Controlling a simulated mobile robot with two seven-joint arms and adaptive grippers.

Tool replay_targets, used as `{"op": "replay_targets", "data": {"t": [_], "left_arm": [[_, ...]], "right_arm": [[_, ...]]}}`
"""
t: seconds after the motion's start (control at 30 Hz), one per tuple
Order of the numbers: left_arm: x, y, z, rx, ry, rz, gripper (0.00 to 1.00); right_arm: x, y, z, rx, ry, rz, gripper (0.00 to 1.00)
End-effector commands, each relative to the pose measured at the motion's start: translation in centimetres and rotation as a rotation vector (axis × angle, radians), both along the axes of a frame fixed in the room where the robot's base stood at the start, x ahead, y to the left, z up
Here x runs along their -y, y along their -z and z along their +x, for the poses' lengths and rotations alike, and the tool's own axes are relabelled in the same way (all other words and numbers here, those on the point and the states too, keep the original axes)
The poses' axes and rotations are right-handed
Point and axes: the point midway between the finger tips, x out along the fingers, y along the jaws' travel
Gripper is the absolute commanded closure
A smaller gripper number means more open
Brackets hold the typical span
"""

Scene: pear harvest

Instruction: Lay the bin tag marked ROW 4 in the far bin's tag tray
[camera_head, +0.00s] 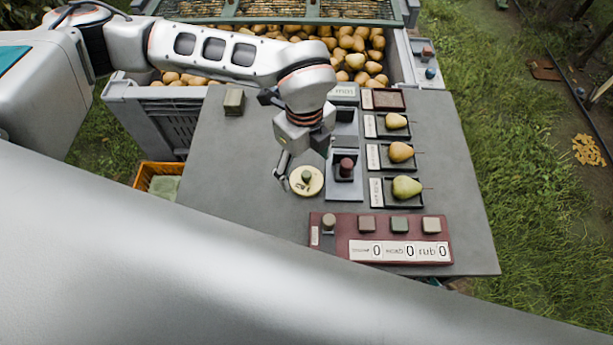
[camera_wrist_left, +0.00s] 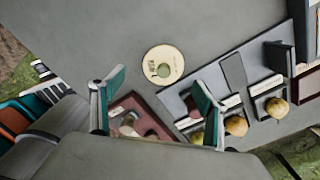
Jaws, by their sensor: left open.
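A round cream tag (camera_head: 306,181) with a green knob lies on the grey table, beside the grey stand. It also shows in the left wrist view (camera_wrist_left: 163,65), with printing too small to read surely. My left gripper (camera_head: 302,168) is open and empty, close above the tag. In the left wrist view its teal-padded fingers (camera_wrist_left: 155,97) stand wide apart, with the tag ahead of and between them. The far bin (camera_head: 312,28) is full of pears at the back. I cannot tell which part of it is the tag tray. My right gripper is out of view.
A grey stand with a red knob (camera_head: 345,180) is right of the tag. Black trays with single pears (camera_head: 400,152) line the table's right side. A maroon panel (camera_head: 330,250) with buttons and counters lies in front. The table's left half (camera_head: 225,170) is mostly clear.

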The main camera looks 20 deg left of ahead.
Motion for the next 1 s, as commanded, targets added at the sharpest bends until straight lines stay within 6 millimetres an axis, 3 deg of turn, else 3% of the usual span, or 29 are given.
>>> {"op": "replay_targets", "data": {"t": [0.33,0.6,0.67,0.9,1.0], "left_arm": [[0.1,4.4,0.5,-0.001,-0.001,0.000,0.26],[0.1,4.9,0.6,0.000,-0.001,0.000,0.26],[0.1,4.9,0.6,0.000,-0.001,0.000,0.39],[0.1,4.9,0.5,-0.001,-0.001,0.000,1.00],[0.1,4.9,0.5,-0.001,-0.001,0.000,1.00]], "right_arm": [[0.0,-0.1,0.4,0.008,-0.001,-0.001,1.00],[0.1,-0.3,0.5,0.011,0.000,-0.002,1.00],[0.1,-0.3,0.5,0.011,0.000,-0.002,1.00],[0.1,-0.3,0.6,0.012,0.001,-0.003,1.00],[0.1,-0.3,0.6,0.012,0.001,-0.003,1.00]]}}
